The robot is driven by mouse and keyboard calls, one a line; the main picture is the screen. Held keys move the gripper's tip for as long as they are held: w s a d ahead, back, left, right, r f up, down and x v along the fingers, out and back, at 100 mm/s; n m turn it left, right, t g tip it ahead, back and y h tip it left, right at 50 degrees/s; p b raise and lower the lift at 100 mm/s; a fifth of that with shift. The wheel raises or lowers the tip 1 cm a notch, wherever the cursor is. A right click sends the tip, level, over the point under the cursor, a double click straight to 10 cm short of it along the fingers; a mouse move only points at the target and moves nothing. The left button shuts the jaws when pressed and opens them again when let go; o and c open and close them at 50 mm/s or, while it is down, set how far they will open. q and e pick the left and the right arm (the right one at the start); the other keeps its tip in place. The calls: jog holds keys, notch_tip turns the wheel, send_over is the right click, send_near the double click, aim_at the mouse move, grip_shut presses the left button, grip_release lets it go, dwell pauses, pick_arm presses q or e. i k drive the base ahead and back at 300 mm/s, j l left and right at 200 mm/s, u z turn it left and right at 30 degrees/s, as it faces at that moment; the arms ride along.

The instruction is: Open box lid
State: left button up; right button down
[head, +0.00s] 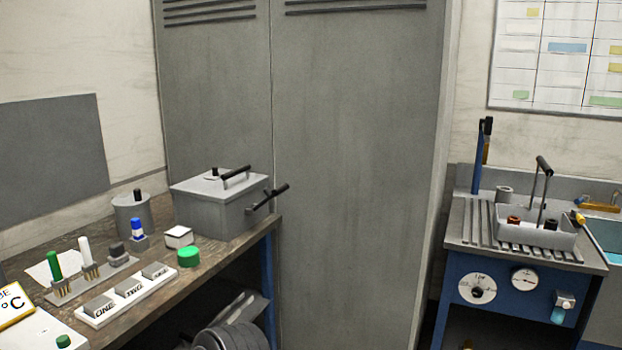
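A grey metal box (228,214) stands on the wooden workbench at the left, near its far right corner. Its lid (218,182) lies flat on top and looks closed. The lid carries a black bar handle (235,173) and a small dark knob at its top. A second black handle (268,199) sticks out from the box's right side. Neither of my grippers shows in the head view.
On the workbench (200,265) stand a grey canister (132,215), a green cap (188,257), a small white box (179,237), a marker rack and a white tray (125,297). Tall grey lockers (355,180) rise behind. A blue sink unit (515,285) stands right.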

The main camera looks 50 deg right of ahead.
aim_at(231, 185)
jog(key=z, duration=1.3)
jog(key=i+z, duration=0.2)
jog(key=i, duration=0.3)
jog(key=i+j+z, duration=0.2)
jog(key=i, duration=0.3)
jog(key=i+j+z, duration=0.2)
jog(key=i, duration=0.3)
jog(key=l, duration=0.1)
